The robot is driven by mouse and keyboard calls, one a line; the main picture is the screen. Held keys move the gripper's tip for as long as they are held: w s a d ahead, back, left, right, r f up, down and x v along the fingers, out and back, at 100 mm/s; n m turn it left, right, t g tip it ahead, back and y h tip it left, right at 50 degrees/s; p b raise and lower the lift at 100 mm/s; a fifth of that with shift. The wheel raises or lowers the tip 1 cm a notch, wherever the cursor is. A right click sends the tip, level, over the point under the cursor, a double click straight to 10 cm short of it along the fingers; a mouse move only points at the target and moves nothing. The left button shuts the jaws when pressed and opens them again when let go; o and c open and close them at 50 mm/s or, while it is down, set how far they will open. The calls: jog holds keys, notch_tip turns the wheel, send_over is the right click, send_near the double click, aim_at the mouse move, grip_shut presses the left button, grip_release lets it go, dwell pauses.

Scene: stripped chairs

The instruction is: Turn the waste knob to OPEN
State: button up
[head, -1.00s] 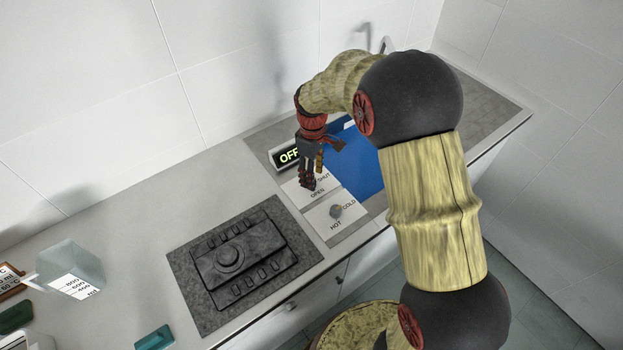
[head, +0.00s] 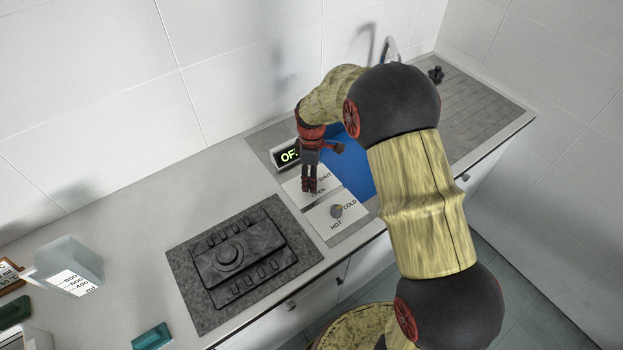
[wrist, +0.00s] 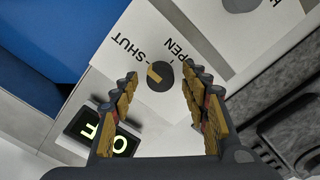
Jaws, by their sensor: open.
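The waste knob (wrist: 160,77) is a dark round knob with a tan pointer mark on a white label plate (wrist: 222,30). In the wrist view its mark points toward the word SHUT; OPEN is printed to the right of SHUT. My gripper (wrist: 161,74) is open, with one finger on each side of the knob. I cannot tell whether either finger touches it. In the head view my gripper (head: 309,188) points down over the plate beside SHUT and OPEN and hides the knob.
A HOT/COLD knob (head: 337,211) sits just in front. A lit display (head: 287,156), partly covered in the head view, stands behind the plate. The blue basin (head: 357,180) is to the right, a dark stove panel (head: 240,262) to the left. A jug (head: 70,262) stands far left.

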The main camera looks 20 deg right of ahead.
jog(key=shift+f, duration=0.2)
jog(key=shift+c, duration=0.7)
jog(key=c, duration=1)
